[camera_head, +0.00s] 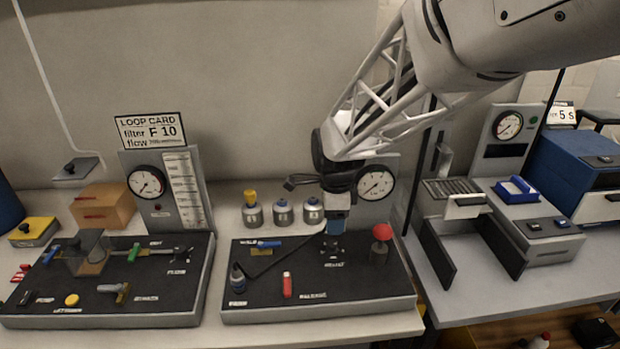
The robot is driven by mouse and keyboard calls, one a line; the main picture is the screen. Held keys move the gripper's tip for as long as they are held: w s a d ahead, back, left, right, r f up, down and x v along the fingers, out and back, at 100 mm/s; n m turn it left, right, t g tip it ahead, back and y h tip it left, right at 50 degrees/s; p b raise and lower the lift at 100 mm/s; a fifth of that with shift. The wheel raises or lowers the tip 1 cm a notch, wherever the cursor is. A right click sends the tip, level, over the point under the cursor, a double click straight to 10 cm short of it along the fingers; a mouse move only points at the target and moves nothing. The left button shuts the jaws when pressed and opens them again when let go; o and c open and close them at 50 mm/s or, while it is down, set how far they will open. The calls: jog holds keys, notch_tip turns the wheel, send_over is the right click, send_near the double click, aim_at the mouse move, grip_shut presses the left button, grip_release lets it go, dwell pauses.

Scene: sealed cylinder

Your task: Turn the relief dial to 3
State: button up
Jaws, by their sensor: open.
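The relief dial (332,251) looks like a small dark knob on the middle black board (250,302), just above a white label too small to read surely. My gripper (336,229) points down over the back of this board, just above and behind the dial in the picture. It appears empty, with its jaws open; the gap between the fingers is hard to see. I cannot tell whether the fingertips touch the dial. The dial's numbers and pointer are too small to read.
A red-topped knob (381,238) stands just right of the dial. Small canisters (283,212) and a gauge (375,185) stand behind. Another fitted board (50,308) is left.

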aim_at(332, 243)
jog(key=shift+f, duration=0.1)
jog(key=shift+f, duration=3.85)
jog(key=c, duration=0.9)
